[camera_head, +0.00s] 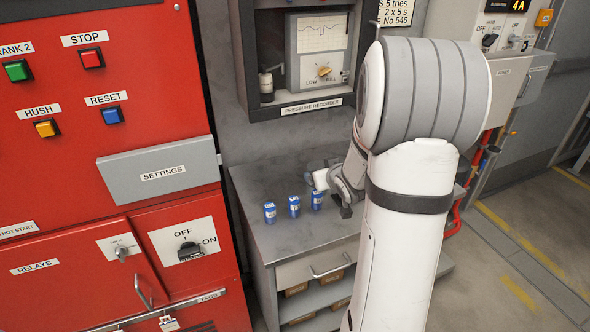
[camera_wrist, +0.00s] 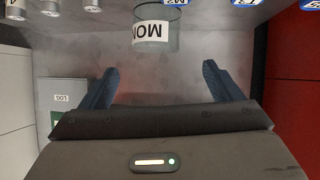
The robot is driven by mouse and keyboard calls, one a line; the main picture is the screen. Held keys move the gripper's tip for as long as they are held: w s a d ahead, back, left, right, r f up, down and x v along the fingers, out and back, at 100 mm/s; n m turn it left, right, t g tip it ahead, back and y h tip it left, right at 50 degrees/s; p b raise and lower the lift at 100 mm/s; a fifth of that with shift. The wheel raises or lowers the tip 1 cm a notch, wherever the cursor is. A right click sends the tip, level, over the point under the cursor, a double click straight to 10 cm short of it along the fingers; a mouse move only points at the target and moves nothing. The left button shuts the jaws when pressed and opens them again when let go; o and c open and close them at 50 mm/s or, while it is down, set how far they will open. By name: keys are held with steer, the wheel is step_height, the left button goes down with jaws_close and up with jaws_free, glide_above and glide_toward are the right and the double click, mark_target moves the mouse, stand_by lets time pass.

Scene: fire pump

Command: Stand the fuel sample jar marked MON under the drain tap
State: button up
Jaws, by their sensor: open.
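The clear glass jar marked MON (camera_wrist: 151,32), its label upside down in the wrist view, stands on the grey bench top. My gripper (camera_wrist: 160,70) is open, with its two blue fingers spread either side of the jar's line. The jar is just beyond the fingertips, and nothing is held. In the head view my gripper (camera_head: 346,192) is low over the bench, partly behind my arm. I cannot pick out the jar surely there. The drain tap is not identifiable in either view.
Blue labelled containers (camera_head: 294,206) stand in a row on the bench (camera_head: 258,183), left of my gripper. Grey cylinders (camera_wrist: 50,7) stand at the wrist view's top left, and a LOG book (camera_wrist: 62,96) lies lower left. A red control cabinet (camera_head: 75,130) borders the bench.

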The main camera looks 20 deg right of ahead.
mark_target(314, 165)
steer(key=w+f+t, duration=0.1)
steer(key=w, duration=0.2)
steer(key=w+d+f+y, duration=0.1)
steer(key=w+f, duration=0.1)
steer(key=w, duration=0.1)
steer(key=w+f+t+y+p, duration=0.1)
steer(key=w+f, duration=0.1)
steer(key=w, duration=0.1)
steer(key=shift+d+f+t, duration=0.15)
steer(key=shift+d+t, duration=0.1)
steer(key=shift+t, duration=0.05)
steer(key=shift+w+f, duration=0.15)
steer(key=shift+w, duration=0.35)
